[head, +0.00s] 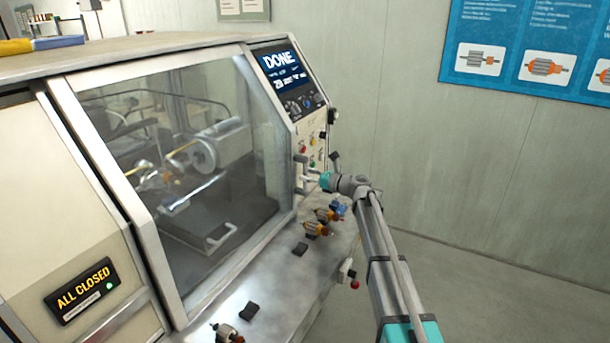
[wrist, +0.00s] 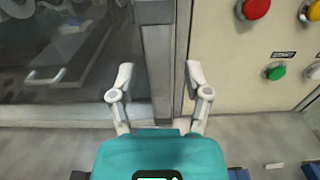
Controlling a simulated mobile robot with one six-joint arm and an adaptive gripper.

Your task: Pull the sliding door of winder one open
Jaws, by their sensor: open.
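The sliding door of the winder (head: 190,150) is a large clear panel in a pale metal frame. It covers the machine's front and looks shut. A wound part and a roller show behind the pane. In the wrist view the door's right-hand upright (wrist: 160,60) runs down the middle, with a grey block, perhaps part of the handle (wrist: 152,10), at the top edge. My gripper (wrist: 158,76) is open and empty, its fingers on either side of that upright in the picture. In the head view my gripper (head: 309,179) is at the door's right edge; contact cannot be told.
The control panel (head: 285,75) reads DONE; buttons sit below it. A sign (head: 82,290) reads ALL CLOSED with a green light. Armatures (head: 318,228) and dark blocks (head: 300,249) lie on the front ledge (head: 270,265). Floor on the right is clear.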

